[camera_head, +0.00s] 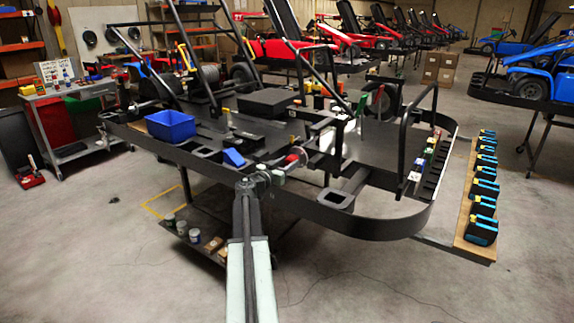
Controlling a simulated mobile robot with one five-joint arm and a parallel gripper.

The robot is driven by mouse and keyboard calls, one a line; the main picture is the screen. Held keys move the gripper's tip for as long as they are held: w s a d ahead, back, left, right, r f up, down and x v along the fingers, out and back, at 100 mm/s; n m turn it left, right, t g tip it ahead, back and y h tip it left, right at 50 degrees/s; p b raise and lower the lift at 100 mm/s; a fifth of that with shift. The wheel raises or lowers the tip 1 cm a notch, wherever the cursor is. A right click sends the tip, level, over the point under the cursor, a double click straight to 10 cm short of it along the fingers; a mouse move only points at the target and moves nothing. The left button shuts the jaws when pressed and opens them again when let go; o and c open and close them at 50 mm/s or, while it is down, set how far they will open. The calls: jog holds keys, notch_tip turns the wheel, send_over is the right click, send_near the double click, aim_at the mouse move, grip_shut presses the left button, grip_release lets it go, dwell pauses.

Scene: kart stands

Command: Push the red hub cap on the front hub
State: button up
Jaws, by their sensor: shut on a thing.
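The kart frame (385,226) rests on a stand in front of me, black with a rounded bumper at the right. My arm reaches up from the bottom middle to its near side. My gripper (277,171) is there, small in view, and shut. The red hub cap (292,158) shows at the gripper's tip, and I take it to be held in the jaws.
A blue bin (170,125) and a blue block (233,157) sit on the kart. Several black-and-blue tools or batteries (481,230) line a board at the right. A grey cart (70,115) stands at the left. Small cans (182,227) are on a low shelf. The floor in front is clear.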

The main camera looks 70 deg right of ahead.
jog(key=shift+x, duration=0.9)
jog(key=o, duration=1.4)
jog(key=v, duration=0.7)
jog(key=shift+a, duration=0.4)
jog(key=shift+w, duration=0.15)
